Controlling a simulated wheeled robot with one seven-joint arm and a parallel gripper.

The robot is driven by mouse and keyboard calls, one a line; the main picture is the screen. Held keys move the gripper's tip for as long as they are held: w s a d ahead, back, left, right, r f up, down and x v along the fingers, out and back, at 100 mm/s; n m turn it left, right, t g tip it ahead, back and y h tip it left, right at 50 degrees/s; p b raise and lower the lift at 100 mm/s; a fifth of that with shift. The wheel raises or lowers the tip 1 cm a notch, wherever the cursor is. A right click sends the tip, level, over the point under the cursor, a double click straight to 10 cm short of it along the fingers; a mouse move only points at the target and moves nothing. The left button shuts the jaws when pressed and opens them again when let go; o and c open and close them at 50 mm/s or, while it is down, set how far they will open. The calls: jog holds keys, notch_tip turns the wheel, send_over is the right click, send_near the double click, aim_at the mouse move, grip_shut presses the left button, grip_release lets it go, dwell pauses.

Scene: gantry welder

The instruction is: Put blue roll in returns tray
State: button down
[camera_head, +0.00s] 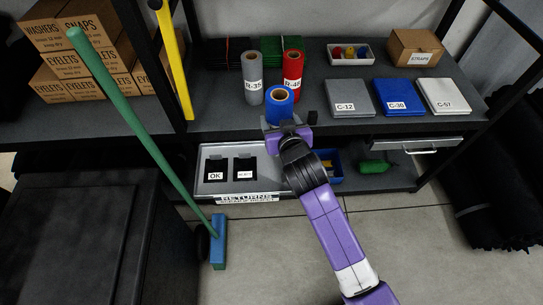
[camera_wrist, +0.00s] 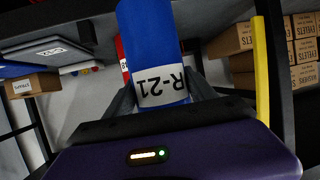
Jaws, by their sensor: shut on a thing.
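A blue roll (camera_head: 279,103) stands upright in my gripper (camera_head: 288,128) at the front of the shelf top, in front of a grey roll and a red roll. In the wrist view the blue roll (camera_wrist: 154,50) shows its R-21 label between the two fingers of my gripper (camera_wrist: 163,98), which is shut on it. I cannot tell whether its base touches the shelf. The returns tray (camera_head: 248,198) is on the lower shelf, left of my arm. It has a RETURNS label on its front, and two dark cards marked OK and another word lie inside.
The grey roll (camera_head: 252,80) and red roll (camera_head: 293,66) stand close behind. Flat packs, including a blue one (camera_head: 398,97), lie to the right. A green broom (camera_head: 140,130) leans left of the tray. A blue bin (camera_head: 327,170) sits right of it. The upper shelf overhangs the tray.

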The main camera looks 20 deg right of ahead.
notch_tip(320, 180, down, 11)
jog(key=shift+w+f+b, duration=0.1)
jog(key=shift+b, duration=0.5)
jog(key=shift+f+b, duration=0.55)
jog(key=shift+f, duration=1.4)
jog(key=shift+f, duration=0.25)
jog(key=shift+c, duration=1.5)
grip_release()
jog(key=shift+r, duration=0.15)
jog(key=v, duration=1.2)
